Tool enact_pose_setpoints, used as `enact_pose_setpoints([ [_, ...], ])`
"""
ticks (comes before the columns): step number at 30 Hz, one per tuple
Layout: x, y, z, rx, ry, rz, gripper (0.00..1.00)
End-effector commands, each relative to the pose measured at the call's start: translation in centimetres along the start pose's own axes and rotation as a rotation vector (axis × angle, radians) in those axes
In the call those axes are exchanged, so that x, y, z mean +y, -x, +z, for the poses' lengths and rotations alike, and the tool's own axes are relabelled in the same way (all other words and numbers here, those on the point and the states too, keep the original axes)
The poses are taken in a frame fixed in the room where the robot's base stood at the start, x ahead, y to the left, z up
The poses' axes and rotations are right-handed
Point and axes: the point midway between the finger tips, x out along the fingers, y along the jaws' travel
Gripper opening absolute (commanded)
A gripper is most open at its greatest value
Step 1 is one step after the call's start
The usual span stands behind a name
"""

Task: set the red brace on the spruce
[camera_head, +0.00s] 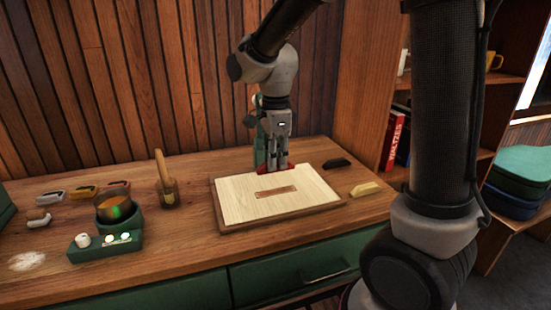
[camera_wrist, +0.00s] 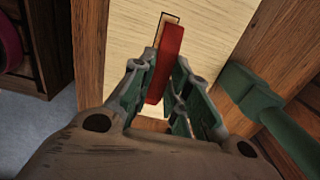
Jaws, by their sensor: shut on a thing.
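The spruce (camera_head: 245,193) is a pale board in a brown frame on the workbench, with a small brown marked rectangle (camera_head: 276,193) near its middle. My gripper (camera_head: 277,168) is over the back edge of the board, pointing down. It is shut on the red brace (camera_wrist: 167,62), a narrow bar held between the green fingers. In the wrist view the brace overlaps the spruce (camera_wrist: 215,30), with a dark outline just beyond its end. In the head view only a bit of red shows beside the fingers. I cannot tell whether the brace touches the spruce.
A black block (camera_head: 337,163) and a cream block (camera_head: 365,189) lie right of the board. Wooden wall behind.

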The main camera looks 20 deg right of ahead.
Motion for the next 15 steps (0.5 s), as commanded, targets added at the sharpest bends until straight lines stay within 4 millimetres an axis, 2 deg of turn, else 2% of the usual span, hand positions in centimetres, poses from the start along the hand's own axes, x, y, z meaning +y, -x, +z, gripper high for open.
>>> enact_pose_setpoints([
  [5,0.0,-0.9,0.0,0.001,0.000,0.003,0.04],
  [15,0.1,-4.1,0.0,0.001,0.001,0.003,0.04],
])
